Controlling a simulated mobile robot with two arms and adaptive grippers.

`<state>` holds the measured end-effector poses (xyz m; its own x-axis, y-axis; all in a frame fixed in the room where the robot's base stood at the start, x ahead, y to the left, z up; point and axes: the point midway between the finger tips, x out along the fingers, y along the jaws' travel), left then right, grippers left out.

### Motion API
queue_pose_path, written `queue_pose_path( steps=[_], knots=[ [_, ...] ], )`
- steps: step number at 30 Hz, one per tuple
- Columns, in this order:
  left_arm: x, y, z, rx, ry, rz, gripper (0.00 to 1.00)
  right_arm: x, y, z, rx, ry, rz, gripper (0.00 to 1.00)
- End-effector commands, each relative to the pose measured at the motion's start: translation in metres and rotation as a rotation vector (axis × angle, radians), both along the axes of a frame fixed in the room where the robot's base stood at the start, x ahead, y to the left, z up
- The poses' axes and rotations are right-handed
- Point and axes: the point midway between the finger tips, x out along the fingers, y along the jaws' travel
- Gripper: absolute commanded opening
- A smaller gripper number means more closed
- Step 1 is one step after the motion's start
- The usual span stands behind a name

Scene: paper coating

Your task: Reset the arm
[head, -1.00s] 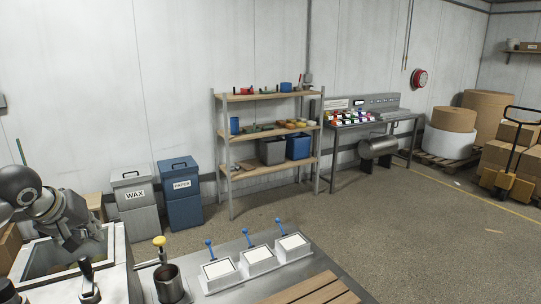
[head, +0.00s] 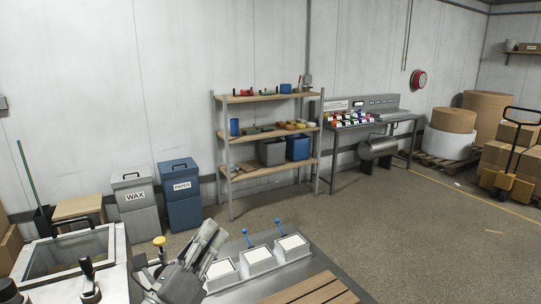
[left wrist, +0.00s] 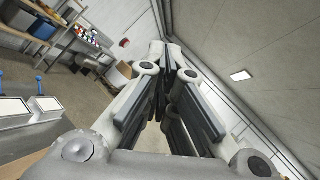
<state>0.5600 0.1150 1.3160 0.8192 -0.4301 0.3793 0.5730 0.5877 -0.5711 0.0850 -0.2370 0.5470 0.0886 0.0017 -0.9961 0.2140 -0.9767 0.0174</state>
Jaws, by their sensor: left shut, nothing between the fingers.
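My left gripper (head: 211,236) is in the lower middle of the head view, over the near metal table (head: 338,284), with its fingers pointing up. It is shut and empty. In the left wrist view the fingers (left wrist: 165,65) come together toward the top, with the room behind them and nothing held. The gripper hides the metal pot and part of the leftmost white box on the table. My right gripper is in neither view.
White boxes (head: 258,262) with blue levers stand on the table beside my gripper. A glass-topped unit (head: 118,262) is at lower left. WAX (head: 136,204) and PAPER (head: 181,194) bins and a shelf rack (head: 267,170) stand by the wall.

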Motion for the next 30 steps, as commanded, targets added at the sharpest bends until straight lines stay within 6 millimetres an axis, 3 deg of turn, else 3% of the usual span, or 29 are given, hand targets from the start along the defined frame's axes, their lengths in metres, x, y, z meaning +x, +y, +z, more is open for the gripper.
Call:
queue_pose_path(
  steps=[5,8,12,15,21,26,30],
  knots=[
    [-0.009,0.057,-0.076,-0.608,0.432,0.151,0.00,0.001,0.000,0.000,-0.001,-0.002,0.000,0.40],
    [-0.030,0.083,-0.135,-0.930,0.659,0.273,0.00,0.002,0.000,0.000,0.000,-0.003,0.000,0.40],
    [-0.086,0.105,-0.220,-1.353,0.948,0.495,0.00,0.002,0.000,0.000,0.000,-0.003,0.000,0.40],
    [-0.134,0.109,-0.268,-1.590,1.103,0.666,0.00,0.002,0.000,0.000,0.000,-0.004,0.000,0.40],
    [-0.224,0.102,-0.323,-1.910,1.302,0.982,0.00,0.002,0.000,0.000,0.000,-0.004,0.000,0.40],
    [-0.289,0.091,-0.344,-2.084,1.400,1.230,0.00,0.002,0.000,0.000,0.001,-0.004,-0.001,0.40],
    [-0.284,0.089,-0.385,-2.084,1.410,1.265,0.00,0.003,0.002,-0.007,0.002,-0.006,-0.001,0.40]
  ],
)
